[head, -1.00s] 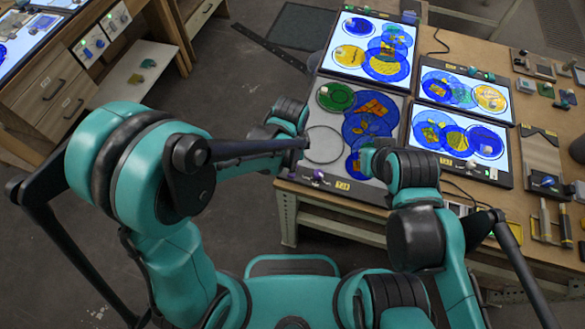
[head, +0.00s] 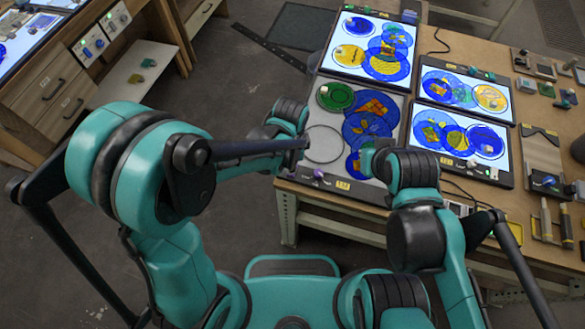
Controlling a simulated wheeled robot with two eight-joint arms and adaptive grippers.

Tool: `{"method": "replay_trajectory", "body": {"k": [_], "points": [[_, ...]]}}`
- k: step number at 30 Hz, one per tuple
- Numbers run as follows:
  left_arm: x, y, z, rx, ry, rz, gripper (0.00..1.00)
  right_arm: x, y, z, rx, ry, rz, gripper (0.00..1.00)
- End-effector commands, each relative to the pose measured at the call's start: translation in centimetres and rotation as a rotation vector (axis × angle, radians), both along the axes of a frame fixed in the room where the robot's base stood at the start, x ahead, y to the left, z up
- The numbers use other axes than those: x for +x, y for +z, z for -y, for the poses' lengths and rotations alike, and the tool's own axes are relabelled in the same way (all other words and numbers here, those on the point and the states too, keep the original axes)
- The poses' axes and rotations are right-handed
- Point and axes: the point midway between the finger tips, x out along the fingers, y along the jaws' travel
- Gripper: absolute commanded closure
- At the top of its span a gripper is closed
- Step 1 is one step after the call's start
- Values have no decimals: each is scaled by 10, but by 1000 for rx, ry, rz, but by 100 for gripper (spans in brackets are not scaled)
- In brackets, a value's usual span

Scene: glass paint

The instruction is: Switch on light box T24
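An unlit grey light box (head: 323,118) lies at the front left of the bench; its yellow label (head: 342,185) is too small to read surely. Green and blue glass discs and an empty ring lie on it. A purple-white knob (head: 318,175) sits on its front edge. The other light boxes in the group glow white. My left gripper (head: 303,143) is at the unlit box's left edge, above and left of the knob. My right gripper (head: 367,158) is over its right part. The fingers of both are too small or hidden to read.
Lit light boxes stand behind (head: 335,62) and to the right (head: 508,167) of the unlit one. Tools and small blocks (head: 545,180) lie along the bench's right side. A drawer bench (head: 50,95) stands at the left, with open floor between.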

Motion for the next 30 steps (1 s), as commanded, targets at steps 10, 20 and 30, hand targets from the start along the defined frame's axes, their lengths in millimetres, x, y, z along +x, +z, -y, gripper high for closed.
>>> {"method": "replay_trajectory", "body": {"k": [10,20,30], "points": [[0,-6,0,0,0,0,100,0,-6,0,0,0,0,100],[0,-11,0,0,0,0,100,0,-10,0,0,0,0,100],[0,-16,0,0,0,0,100,0,-15,0,0,0,0,100]]}}
